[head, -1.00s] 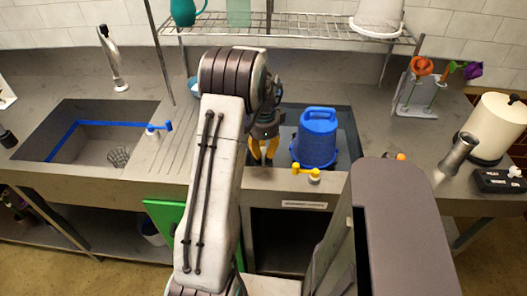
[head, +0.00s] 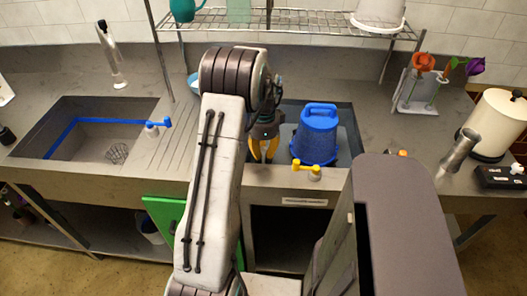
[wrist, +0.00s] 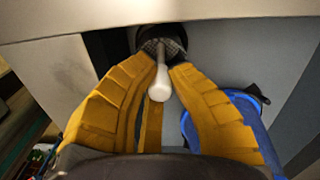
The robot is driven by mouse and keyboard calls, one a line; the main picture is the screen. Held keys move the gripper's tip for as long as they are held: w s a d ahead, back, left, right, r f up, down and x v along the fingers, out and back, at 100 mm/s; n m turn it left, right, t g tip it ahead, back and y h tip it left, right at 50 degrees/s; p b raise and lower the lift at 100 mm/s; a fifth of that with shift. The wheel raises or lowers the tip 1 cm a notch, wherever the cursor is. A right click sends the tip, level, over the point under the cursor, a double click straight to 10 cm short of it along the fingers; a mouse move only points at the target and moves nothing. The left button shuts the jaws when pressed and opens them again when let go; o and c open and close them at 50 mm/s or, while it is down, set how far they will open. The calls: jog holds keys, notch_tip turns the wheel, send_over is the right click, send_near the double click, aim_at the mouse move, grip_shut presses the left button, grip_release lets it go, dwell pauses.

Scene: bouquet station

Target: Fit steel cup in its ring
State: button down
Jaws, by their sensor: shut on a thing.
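A dark round opening or ring (wrist: 147,34) surrounds the mesh.
The blue bucket (head: 316,138) stands in the right sink, close to my gripper. A yellow-handled fitting (head: 307,169) sits on the front rim. The left sink (head: 85,135) is mostly empty. A wire shelf (head: 290,20) hangs behind. A tilted steel cylinder (head: 458,150) stands far right.

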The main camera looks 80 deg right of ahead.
jog(key=shift+f+b, duration=0.45)
jog(key=shift+f, duration=0.15)
dwell(0.4)
jog(key=c, duration=1.2)
grip_release()
jog(key=shift+c, duration=0.2)
jog(key=shift+r, duration=0.15)
notch_tip(320, 180, up, 12)
jog(key=shift+d+f, duration=0.1)
jog(key=shift+d, duration=0.05)
